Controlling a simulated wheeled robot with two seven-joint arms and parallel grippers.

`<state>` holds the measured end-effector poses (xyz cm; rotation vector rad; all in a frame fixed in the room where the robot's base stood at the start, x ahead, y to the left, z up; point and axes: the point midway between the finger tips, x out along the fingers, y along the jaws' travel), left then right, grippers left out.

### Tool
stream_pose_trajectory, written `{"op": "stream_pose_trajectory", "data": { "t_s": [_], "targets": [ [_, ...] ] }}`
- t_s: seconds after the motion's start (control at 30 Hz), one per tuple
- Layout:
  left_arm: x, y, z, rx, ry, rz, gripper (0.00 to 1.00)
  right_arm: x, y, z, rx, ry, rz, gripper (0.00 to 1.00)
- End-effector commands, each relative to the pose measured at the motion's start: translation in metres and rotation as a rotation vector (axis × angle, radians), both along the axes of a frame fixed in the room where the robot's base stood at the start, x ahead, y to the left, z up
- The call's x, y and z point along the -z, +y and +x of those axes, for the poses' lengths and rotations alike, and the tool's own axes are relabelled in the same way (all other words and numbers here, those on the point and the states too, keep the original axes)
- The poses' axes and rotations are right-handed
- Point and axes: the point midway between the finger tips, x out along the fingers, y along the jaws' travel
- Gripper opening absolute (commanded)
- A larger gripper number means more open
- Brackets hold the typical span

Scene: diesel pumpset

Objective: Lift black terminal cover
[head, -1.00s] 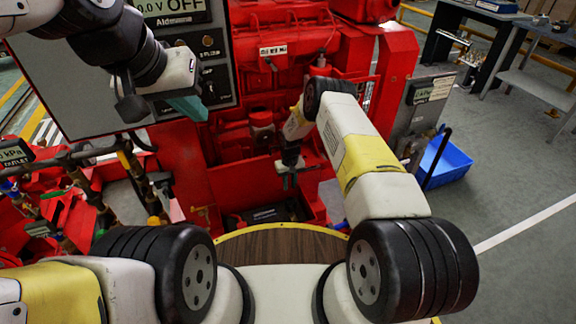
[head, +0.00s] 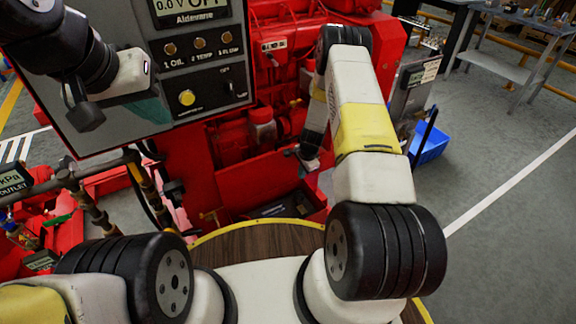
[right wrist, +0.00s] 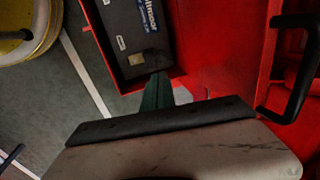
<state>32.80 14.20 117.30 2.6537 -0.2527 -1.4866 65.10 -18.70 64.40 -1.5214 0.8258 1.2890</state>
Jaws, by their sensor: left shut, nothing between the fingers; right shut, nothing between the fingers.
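A dark battery (head: 283,210) sits low in a red tray at the base of the red pumpset. In the right wrist view the battery (right wrist: 138,30) shows light lettering and pale labels. A small dark shape at its near end may be the black terminal cover; I cannot tell it clearly from the case. My right gripper (right wrist: 157,80) is shut and empty, its green fingers pointing toward the battery's near end; contact cannot be judged. In the head view its hand (head: 309,161) hangs above the tray. My left gripper (head: 150,110) is shut and empty in front of the control panel.
The grey control panel (head: 190,75) with dials and a yellow button stands behind my left gripper. The red tray wall (right wrist: 97,45) closely surrounds the battery. Pipes and valves (head: 95,190) stand at left. A blue bin (head: 432,146) is at right, with open floor beyond.

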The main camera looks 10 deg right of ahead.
Motion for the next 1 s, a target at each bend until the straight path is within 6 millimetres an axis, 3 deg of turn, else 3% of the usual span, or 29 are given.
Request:
{"op": "stream_pose_trajectory", "data": {
  "t_s": [0.3,0.5,0.7,1.0],
  "targets": [
    [0.0,0.0,0.0,0.0,0.0,0.0,0.0,0.068,0.006,0.014,-0.004,0.002,0.0,0.0],
    [0.0,0.0,0.0,0.0,0.0,0.0,0.0,0.1,0.009,0.022,-0.005,0.0,0.0,0.0],
    [0.0,0.0,0.0,0.0,0.0,0.0,0.0,0.115,0.01,0.026,-0.005,0.0,0.0,0.0],
    [0.0,0.0,0.0,0.0,0.0,0.0,0.0,0.117,0.011,0.026,-0.005,0.0,0.0,0.0]
  ]
}}
